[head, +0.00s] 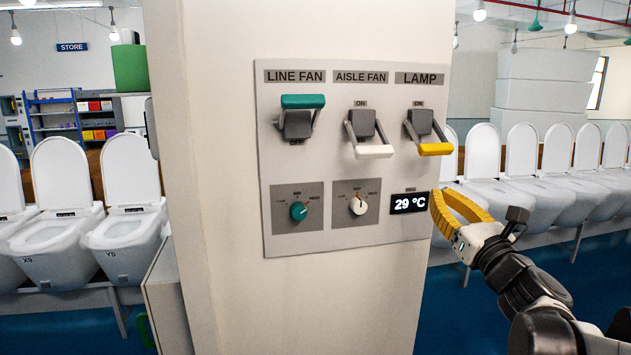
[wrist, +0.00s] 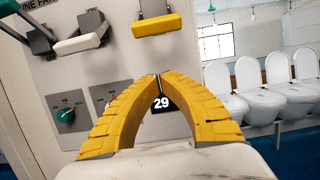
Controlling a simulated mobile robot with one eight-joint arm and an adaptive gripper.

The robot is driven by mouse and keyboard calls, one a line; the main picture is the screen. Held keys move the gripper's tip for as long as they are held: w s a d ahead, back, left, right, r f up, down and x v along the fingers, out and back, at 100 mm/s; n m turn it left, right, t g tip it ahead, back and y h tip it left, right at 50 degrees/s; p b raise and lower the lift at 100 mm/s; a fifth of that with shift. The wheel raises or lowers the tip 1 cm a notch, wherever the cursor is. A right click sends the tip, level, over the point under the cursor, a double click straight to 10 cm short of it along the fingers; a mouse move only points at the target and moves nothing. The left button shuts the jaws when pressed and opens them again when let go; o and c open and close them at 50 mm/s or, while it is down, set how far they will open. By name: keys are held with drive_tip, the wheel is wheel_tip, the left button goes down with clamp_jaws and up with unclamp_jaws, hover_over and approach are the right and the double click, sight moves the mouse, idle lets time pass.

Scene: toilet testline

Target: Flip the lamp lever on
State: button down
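The lamp lever (head: 435,149) has a yellow handle on grey arms, under the LAMP label at the panel's upper right. Its handle hangs low, below the ON mark. It also shows in the wrist view (wrist: 156,22), above my gripper. My gripper (head: 437,193) has yellow fingers and is below the lamp lever, by the right edge of the panel. In the wrist view its fingertips (wrist: 158,76) meet, with nothing visible between them. The gripper is apart from the lever.
The grey panel (head: 345,222) on a pillar also bears a raised teal LINE FAN lever (head: 303,101), a lowered white AISLE FAN lever (head: 374,152), two knobs and a 29 °C display (head: 409,203). Rows of toilets (head: 520,190) stand on both sides behind the pillar.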

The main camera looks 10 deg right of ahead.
drive_tip(key=p+x, duration=0.2)
drive_tip(key=x, duration=0.6)
drive_tip(key=s+r, duration=0.1)
drive_tip(key=s+r+p, duration=0.1)
drive_tip(key=r, duration=0.1)
drive_tip(key=shift+s+r+p, duration=0.25)
drive_tip(key=shift+s+p, duration=0.05)
drive_tip(key=shift+d+r+g, duration=0.1)
drive_tip(key=shift+g, duration=0.2)
